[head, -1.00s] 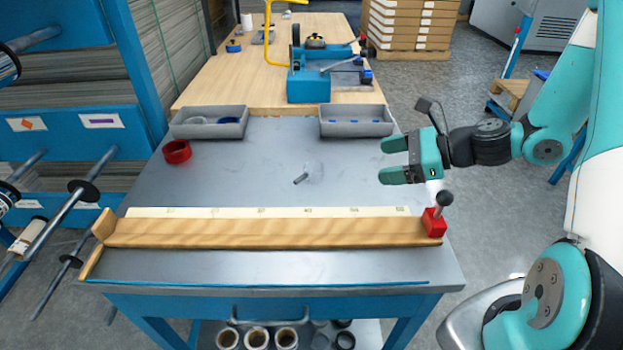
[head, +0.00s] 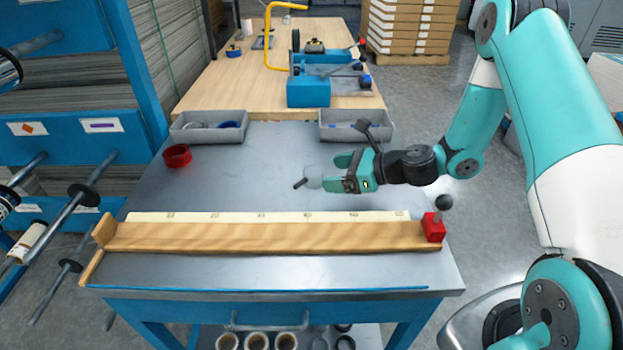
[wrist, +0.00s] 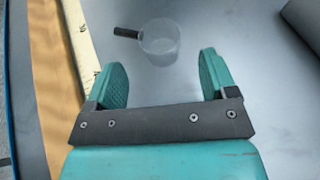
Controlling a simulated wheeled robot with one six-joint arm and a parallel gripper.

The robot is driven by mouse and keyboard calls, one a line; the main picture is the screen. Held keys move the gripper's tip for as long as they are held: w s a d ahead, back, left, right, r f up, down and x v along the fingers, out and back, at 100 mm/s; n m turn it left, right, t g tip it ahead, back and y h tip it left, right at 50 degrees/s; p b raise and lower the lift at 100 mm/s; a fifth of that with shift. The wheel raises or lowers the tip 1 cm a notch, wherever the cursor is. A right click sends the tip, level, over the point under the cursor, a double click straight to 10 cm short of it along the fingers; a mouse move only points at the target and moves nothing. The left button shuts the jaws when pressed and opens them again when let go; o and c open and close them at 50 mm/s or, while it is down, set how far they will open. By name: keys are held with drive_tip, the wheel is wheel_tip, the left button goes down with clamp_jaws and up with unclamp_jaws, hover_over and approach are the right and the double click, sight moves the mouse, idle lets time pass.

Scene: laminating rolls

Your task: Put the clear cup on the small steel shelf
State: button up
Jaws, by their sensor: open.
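The clear cup (head: 314,178) stands on the grey metal bench top (head: 250,185), with its dark handle (head: 300,184) pointing left. It also shows in the wrist view (wrist: 160,44), just beyond the fingertips and roughly in line with the gap between them. My gripper (head: 336,171) is open and empty, low over the bench at the cup's right side. In the wrist view the two teal fingers (wrist: 164,72) are apart, and the cup does not appear to be between them. I cannot make out a small steel shelf for certain in either view.
A wooden straightedge (head: 260,238) with a red block (head: 433,229) at its right end crosses the bench front. Two grey trays (head: 208,138) (head: 383,138) stand at the back. A red ring (head: 177,156) lies at left. The bench's middle left is clear.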

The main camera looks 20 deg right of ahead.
sight(322, 174)
drive_tip(key=x, duration=0.4)
drive_tip(key=shift+f, duration=0.2)
drive_tip(key=c, duration=1.1)
drive_tip(key=shift+o, duration=0.2)
drive_tip(key=shift+r, duration=0.1)
